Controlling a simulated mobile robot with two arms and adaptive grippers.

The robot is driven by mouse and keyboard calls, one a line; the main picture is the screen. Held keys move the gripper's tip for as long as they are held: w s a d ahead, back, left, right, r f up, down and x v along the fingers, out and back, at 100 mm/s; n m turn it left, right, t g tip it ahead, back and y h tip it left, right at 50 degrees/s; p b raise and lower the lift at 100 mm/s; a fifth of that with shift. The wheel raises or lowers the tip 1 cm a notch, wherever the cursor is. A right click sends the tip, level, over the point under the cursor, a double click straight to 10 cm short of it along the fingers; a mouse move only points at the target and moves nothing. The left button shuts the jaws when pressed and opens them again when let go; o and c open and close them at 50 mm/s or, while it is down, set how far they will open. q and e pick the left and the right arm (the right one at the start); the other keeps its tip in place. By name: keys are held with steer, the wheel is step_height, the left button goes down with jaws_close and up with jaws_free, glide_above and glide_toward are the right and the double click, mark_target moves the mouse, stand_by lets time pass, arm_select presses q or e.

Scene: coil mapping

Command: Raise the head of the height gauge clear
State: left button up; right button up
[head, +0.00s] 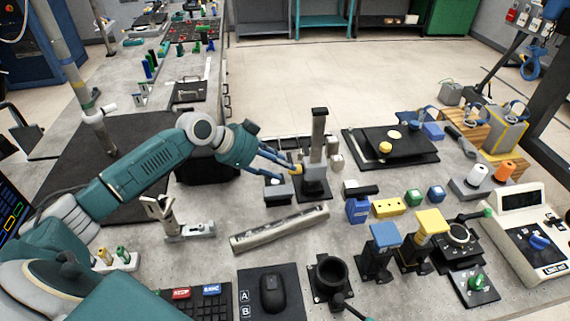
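The height gauge (319,140) stands upright near the middle of the table, with a dark base, a grey column and a black top cap. Its head sits low on the column, with a yellow part (297,169) on its left side and a pale knob to the right. My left gripper (288,173) reaches in from the left, with its blue fingertips at the yellow part. I cannot tell whether the fingers touch it or how far they are closed. My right gripper is not in view.
A grey bar (279,229) lies in front of the gauge. A black plate (391,147) with yellow discs lies behind right. Blue, yellow and green blocks stand to the right. A metal stand (174,219) is at left. Bare table lies between the bar and the small stands.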

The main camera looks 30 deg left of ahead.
arm_select(q)
steer(key=shift+x, duration=1.2)
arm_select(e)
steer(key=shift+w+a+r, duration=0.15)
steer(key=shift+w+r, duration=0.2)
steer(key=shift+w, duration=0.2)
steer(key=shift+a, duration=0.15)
arm_select(q)
steer(key=shift+c, duration=1.3)
jaws_close()
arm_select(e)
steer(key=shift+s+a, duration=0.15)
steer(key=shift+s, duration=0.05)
